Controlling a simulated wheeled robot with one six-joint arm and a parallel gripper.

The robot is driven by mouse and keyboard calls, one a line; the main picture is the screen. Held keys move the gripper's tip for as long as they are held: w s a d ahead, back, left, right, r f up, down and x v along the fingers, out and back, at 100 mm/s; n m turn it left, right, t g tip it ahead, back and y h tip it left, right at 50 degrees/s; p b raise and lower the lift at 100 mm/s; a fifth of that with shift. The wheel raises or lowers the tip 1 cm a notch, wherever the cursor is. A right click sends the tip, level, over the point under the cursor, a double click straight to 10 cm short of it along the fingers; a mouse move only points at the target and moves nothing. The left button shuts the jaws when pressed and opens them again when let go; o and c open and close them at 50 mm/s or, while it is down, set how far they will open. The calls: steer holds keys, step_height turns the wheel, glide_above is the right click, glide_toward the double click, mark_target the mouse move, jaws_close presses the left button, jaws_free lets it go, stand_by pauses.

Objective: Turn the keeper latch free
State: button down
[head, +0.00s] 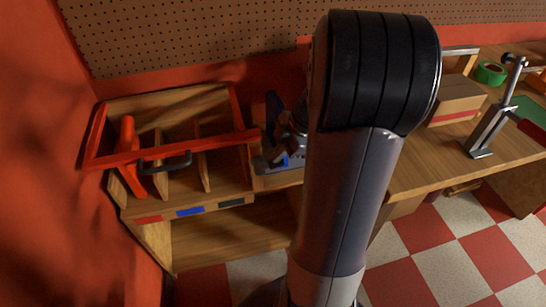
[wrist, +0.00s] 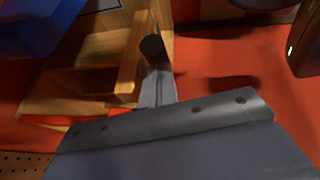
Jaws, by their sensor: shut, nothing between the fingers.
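My gripper shows in the wrist view as a grey plate with small screw holes and a narrow grey finger part ending in a dark tip (wrist: 153,50). The fingers look shut and hold nothing. In the head view my arm covers most of the work spot, and a small dark and blue mechanism (head: 283,150) shows just left of it. A smooth blue part (wrist: 35,28) is at the top left of the wrist view. I cannot make out the keeper latch for certain in either view, nor whether the gripper touches anything.
On the bench to the right are a cardboard box (head: 455,100), green tape (head: 490,72) and a metal lever stand (head: 495,115). A pegboard (head: 190,35) is behind.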

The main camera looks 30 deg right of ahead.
steer(key=shift+s+d+f+b, duration=0.2)
steer(key=shift+d+f+b, duration=0.55)
steer(key=shift+b, duration=0.55)
steer(key=shift+a+f, duration=0.1)
steer(key=shift+f, duration=0.05)
steer(key=shift+s+f, duration=0.15)
